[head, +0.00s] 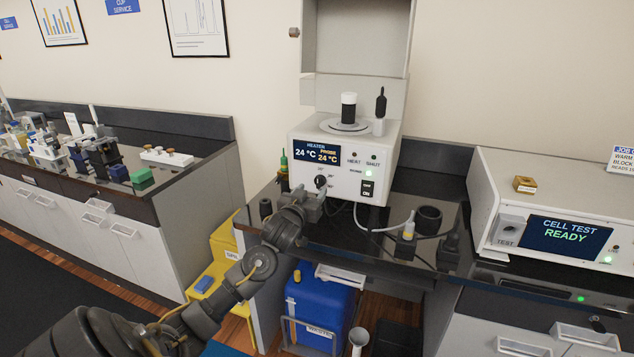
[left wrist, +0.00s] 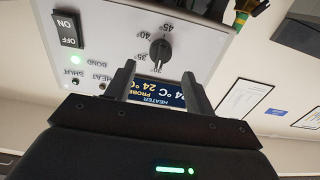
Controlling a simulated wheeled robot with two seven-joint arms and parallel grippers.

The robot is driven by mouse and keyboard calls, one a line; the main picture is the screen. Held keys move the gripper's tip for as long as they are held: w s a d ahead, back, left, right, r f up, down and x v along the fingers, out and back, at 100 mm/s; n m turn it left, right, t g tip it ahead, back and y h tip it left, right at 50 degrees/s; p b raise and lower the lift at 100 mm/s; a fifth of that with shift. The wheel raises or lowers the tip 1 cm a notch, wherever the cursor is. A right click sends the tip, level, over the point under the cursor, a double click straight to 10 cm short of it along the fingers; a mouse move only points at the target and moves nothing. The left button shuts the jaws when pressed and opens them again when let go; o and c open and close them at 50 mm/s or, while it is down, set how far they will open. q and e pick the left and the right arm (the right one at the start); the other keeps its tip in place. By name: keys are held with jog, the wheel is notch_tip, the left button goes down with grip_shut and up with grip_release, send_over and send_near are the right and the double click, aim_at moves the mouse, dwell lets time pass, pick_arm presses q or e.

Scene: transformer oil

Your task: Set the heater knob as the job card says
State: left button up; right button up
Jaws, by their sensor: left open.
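The heater knob (head: 320,182) is small and black, on the front of the white heater unit (head: 340,160). It also shows in the left wrist view (left wrist: 160,52), ringed by temperature marks such as 40 and 45; I cannot tell its exact setting. The heater display (head: 318,151) reads 24 °C for both heater and probe. My left gripper (head: 314,198) is just below and in front of the knob. In the left wrist view its two fingers (left wrist: 158,72) are apart, with the knob just beyond the gap. The job card (head: 622,158) is cut off at the right edge; "WARM BLOCK" is legible. My right gripper is not seen.
A power switch (head: 367,188) sits right of the knob on the same panel, near a lit green lamp. A black cup (head: 428,217) and cables lie on the dark bench right of the unit. A cell tester (head: 560,236) reading READY stands farther right.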

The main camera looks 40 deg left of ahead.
aim_at(318, 183)
pick_arm(q)
jog(key=shift+p+x, duration=0.5)
jog(key=shift+x, duration=2.2)
jog(key=c, duration=0.9)
jog(key=shift+c, duration=0.2)
jog(key=shift+m, duration=0.4)
jog(key=m+p, duration=0.1)
jog(key=m, duration=0.3)
jog(key=shift+m, duration=0.4)
jog(key=m, duration=0.3)
jog(key=shift+d, duration=0.1)
jog(key=shift+f+m, duration=0.1)
jog(key=shift+m, duration=1.6)
